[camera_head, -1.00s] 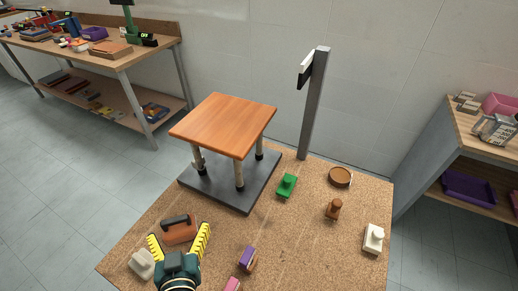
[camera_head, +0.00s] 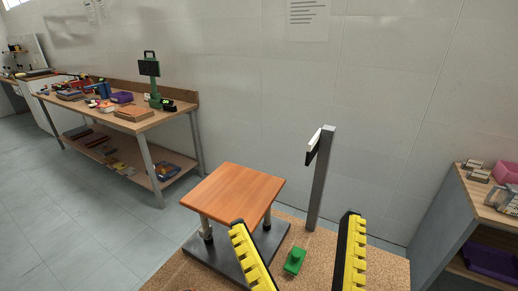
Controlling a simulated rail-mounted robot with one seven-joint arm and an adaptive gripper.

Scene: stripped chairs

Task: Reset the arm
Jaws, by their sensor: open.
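My gripper (camera_head: 300,258) shows at the bottom middle of the head view, with its two yellow-and-black fingers wide apart and nothing between them but a view of the cork table and a green block (camera_head: 294,261) beyond. Its left finger overlaps the view of the stool-like chair. That chair has an orange-brown wooden seat (camera_head: 236,193) on grey legs and stands on a dark base plate (camera_head: 203,250). The rest of my arm is out of view.
A workbench (camera_head: 150,122) with tools and boxes is at the left. A shelf unit (camera_head: 446,228) stands at the right.

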